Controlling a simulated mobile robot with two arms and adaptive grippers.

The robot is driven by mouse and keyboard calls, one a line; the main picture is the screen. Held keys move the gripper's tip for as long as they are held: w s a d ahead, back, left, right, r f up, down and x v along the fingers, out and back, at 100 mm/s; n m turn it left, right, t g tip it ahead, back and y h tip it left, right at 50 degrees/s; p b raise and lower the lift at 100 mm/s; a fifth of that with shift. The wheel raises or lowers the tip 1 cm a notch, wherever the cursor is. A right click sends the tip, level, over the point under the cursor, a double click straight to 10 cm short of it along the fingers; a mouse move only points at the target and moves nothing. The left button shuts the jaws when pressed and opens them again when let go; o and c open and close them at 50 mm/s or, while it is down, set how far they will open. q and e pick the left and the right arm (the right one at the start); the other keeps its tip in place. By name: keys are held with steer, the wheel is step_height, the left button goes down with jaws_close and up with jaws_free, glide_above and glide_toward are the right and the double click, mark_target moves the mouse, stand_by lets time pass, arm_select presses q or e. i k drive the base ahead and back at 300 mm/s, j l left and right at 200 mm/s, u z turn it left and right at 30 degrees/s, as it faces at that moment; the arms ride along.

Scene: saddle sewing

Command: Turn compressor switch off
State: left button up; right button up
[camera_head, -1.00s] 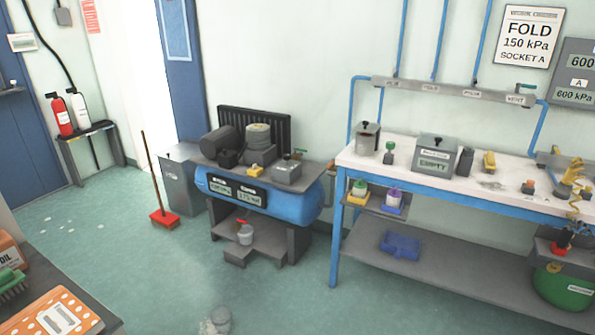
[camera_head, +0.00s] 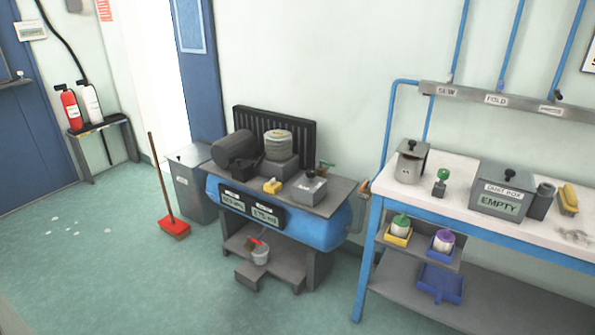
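The compressor (camera_head: 338,222) has a blue tank with a dark top plate and stands on a grey stepped stand against the wall. Two dark display panels (camera_head: 250,209) with pale figures are on its front. On its top are a dark motor cylinder (camera_head: 235,148), a ribbed round pump head (camera_head: 278,143), a small yellow switch-like part (camera_head: 272,186) and a grey box with a dark knob (camera_head: 308,187). The switch's setting is too small to tell. Neither of my grippers is in view.
A red broom (camera_head: 174,228) and a grey bin (camera_head: 192,182) stand left of the compressor. A white-topped workbench (camera_head: 450,202) with a dust box (camera_head: 500,190) stands to the right. A small step (camera_head: 262,275) is in front.

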mark_target(311, 174)
steer(key=i+l+u, duration=0.1)
steer(key=i+u, duration=0.2)
steer(key=u, duration=0.15)
steer(key=i+l+u, duration=0.2)
steer(key=u, duration=0.25)
